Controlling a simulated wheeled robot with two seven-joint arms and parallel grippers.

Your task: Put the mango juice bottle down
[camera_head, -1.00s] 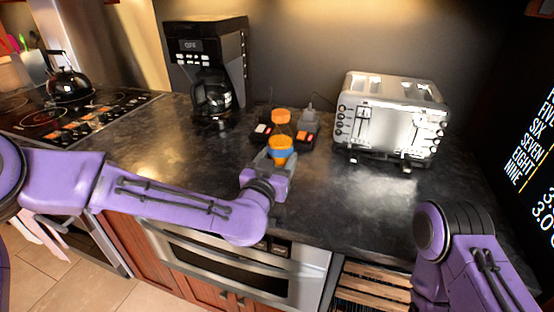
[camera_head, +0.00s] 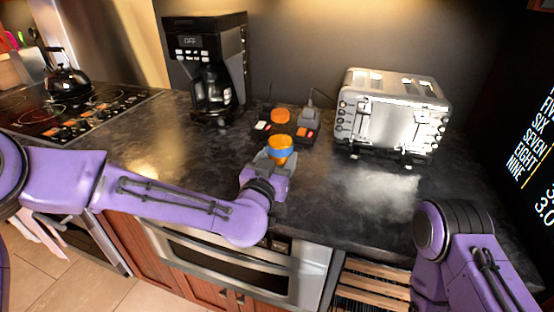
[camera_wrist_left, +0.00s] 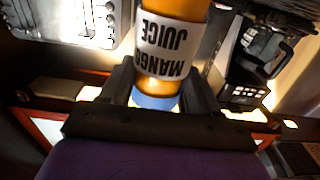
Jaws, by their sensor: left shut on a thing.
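The mango juice bottle (camera_head: 280,143) is held over the dark counter, in front of the power strip. In the head view an orange part and a blue band of it show. In the left wrist view its orange body with a white label (camera_wrist_left: 165,45) runs up out of the picture, the lettering upside down and the blue end near my gripper. My left gripper (camera_head: 268,168) is shut on the bottle, also seen in the left wrist view (camera_wrist_left: 160,92). I cannot tell whether the bottle's base touches the counter. My right gripper is out of view.
A silver toaster (camera_head: 392,115) stands to the right and a black coffee maker (camera_head: 207,70) to the left. Behind the bottle lie a power strip (camera_head: 305,130) and an orange round thing (camera_head: 280,116). A stove with a kettle (camera_head: 67,82) is far left. Counter before the toaster is clear.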

